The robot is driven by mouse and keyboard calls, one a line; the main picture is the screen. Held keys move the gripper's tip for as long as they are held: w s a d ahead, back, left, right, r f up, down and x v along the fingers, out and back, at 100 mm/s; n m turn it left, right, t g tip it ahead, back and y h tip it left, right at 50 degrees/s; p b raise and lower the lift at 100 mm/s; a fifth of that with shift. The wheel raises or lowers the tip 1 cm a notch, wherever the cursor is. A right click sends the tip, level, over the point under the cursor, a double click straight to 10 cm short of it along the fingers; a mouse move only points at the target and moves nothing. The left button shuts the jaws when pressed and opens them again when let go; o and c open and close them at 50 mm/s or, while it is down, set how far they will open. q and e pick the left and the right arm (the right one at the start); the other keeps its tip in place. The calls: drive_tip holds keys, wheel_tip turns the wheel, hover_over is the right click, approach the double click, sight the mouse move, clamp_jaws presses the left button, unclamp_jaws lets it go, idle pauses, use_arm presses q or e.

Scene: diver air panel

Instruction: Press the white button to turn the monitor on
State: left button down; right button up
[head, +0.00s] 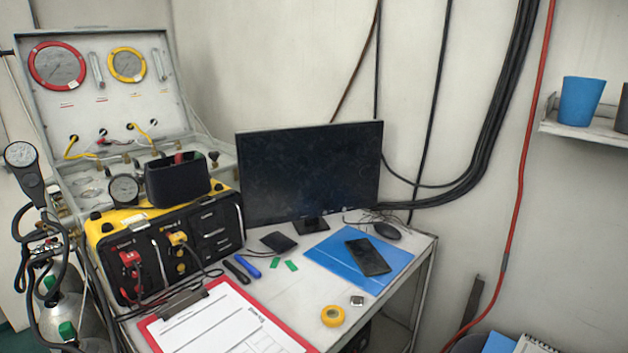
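The monitor (309,176) stands at the back of the white table, and its screen is dark. I cannot clearly make out a white button. A small pale, square object (357,300) lies near the table's right front edge, beside the tape roll; it is too small to tell what it is. Neither of my grippers is in view.
A yellow roll of tape (332,316), a red clipboard (303,345), a blue folder (336,247) with a black phone (368,257), and a mouse (387,231) lie on the table (402,287). A yellow-black panel box (217,232) stands left. A blue cup (581,100) sits on a shelf.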

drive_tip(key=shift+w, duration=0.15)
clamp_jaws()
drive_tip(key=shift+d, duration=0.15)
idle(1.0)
